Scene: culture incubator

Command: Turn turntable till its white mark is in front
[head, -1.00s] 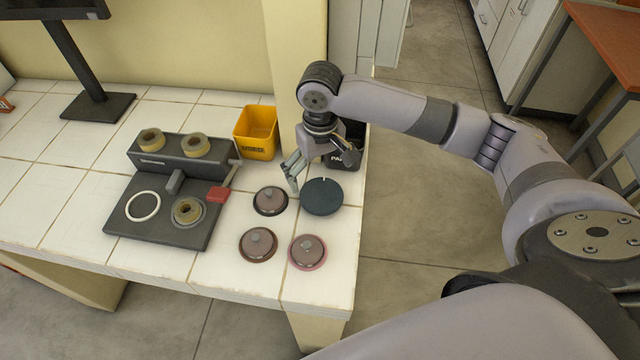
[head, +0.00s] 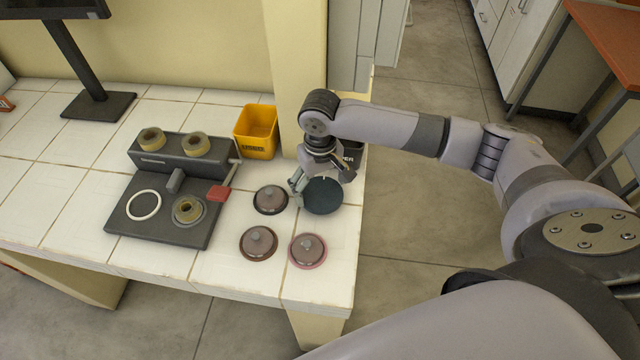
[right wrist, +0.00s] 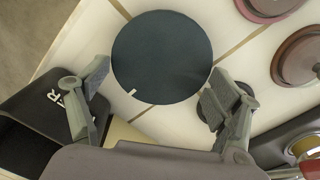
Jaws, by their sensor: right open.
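The turntable (head: 323,198) is a dark blue-grey round disc lying on the white tiled table near its right edge. In the right wrist view the disc (right wrist: 162,58) shows nearly whole. Its small white mark (right wrist: 131,92) sits at the rim at lower left, on the far side from the table's front. In the head view the mark cannot be made out. My right gripper (head: 320,182) is over the far part of the turntable. My left gripper is out of view.
Three brown knobbed lids (head: 270,200) (head: 258,243) (head: 307,250) lie left and in front of the turntable. A dark bin (right wrist: 35,115) stands behind it. A yellow bin (head: 256,132) and a dark grey apparatus (head: 165,225) stand further left.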

